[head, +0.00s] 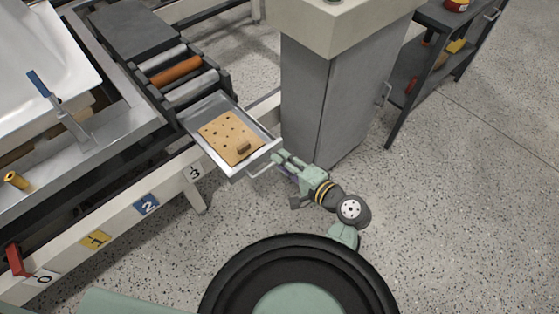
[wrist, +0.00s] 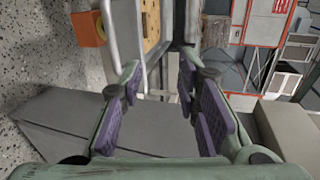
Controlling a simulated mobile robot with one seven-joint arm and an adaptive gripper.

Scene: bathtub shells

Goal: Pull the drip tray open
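The drip tray (head: 272,147) is a shallow metal tray standing out from the end of the roller line in the head view. A perforated tan board (head: 225,133) with a small brown block lies in it. Its bar handle (head: 262,170) is on the front edge; a pale bar that looks like this handle (wrist: 109,38) shows at the upper left of the wrist view. My gripper (head: 277,157) is close to the tray's front right corner. In the wrist view my gripper (wrist: 163,95) is open, its purple pads apart. The bar runs toward the left finger; contact cannot be told.
A grey cabinet (head: 325,100) stands close to the right of my gripper. The bench frame with numbered tags (head: 147,204) runs along the left. A dark shelf (head: 425,60) stands at the upper right. Speckled floor (head: 460,210) is clear at the right.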

